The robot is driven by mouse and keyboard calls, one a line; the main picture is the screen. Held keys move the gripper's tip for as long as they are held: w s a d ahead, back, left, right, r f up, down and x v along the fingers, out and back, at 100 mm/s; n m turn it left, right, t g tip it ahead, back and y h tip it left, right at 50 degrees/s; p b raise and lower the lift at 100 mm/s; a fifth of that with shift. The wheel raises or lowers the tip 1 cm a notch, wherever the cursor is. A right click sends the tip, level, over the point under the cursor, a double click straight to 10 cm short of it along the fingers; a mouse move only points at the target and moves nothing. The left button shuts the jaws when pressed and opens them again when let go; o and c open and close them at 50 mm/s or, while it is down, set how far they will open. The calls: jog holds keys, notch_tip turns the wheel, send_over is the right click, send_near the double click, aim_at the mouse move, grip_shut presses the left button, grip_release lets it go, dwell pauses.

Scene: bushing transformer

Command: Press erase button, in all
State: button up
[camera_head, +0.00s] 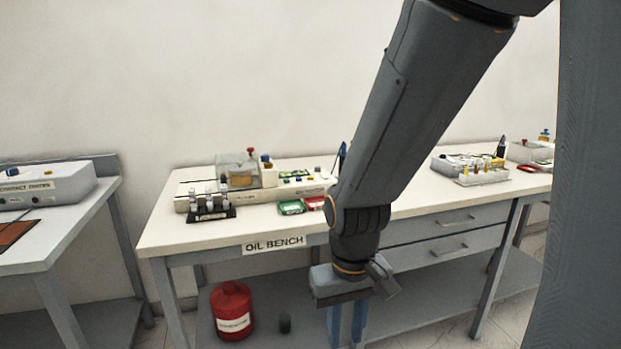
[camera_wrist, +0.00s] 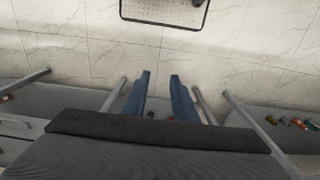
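I cannot make out any button marked erase; labels on the devices are too small to read. A tester (camera_head: 268,188) with a clear-covered chamber and small coloured controls stands on the left part of the oil bench (camera_head: 160,232). My gripper (camera_head: 346,325) hangs pointing down in front of the bench, below the top's front edge and away from the tester. Its two blue fingers are apart with nothing between them, as the wrist view also shows (camera_wrist: 160,78). My arm hides part of the bench's middle.
A vial rack (camera_head: 210,214) and green and red trays (camera_head: 291,207) lie near the tester. More equipment (camera_head: 483,173) stands at the bench's right. A red can (camera_head: 232,310) is on the lower shelf. A control box (camera_head: 48,186) sits on the left table.

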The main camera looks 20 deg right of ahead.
grip_shut()
dwell(1.5)
